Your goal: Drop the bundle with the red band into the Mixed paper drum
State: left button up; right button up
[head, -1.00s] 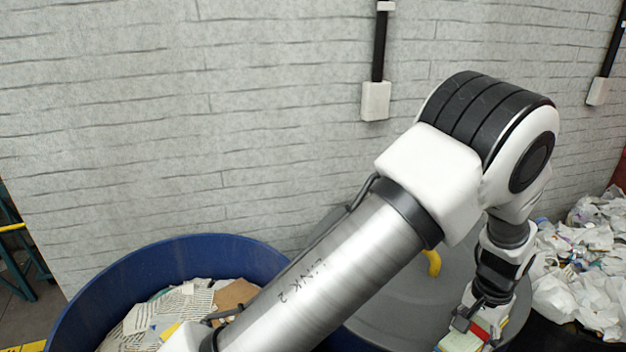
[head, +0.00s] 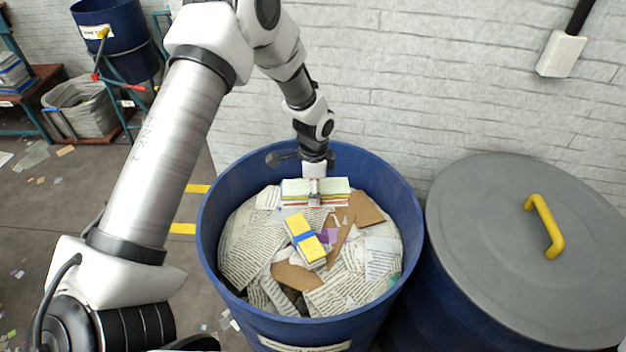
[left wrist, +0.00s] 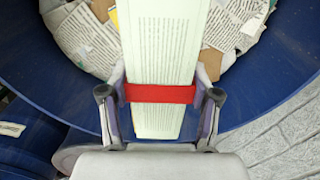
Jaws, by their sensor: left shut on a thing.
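My left gripper (head: 314,178) is shut on the bundle with the red band (head: 330,190), a stack of pale paper. In the left wrist view the red band (left wrist: 160,93) runs across the bundle between the two fingers. The bundle is over the open blue drum (head: 211,240), toward its back side; the exact height above the paper is hard to tell. The drum holds torn printed paper and cardboard. Its front label (head: 305,345) is cut off and not readable. My right gripper is not in view.
A bundle with a blue band (head: 306,239) lies on the paper in the drum. To the right stands a drum closed with a grey lid (head: 500,260) and yellow handle. A white wall is behind. Another blue drum (head: 112,40) and a grey bin (head: 82,108) are at the back left.

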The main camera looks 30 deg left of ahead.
pick_arm(q)
jog(key=f+b, duration=0.1)
jog(key=f, duration=0.1)
jog(key=f+b, duration=0.2)
jog(key=shift+w+d+f, duration=0.2)
jog(key=shift+f, duration=0.1)
jog(key=shift+a+f, duration=0.2)
jog(key=shift+f, duration=0.1)
jog(key=shift+d, duration=0.1)
jog(key=o, duration=1.4)
jog(key=shift+d, duration=0.1)
jog(key=shift+s, duration=0.1)
notch_tip(320, 180, up, 12)
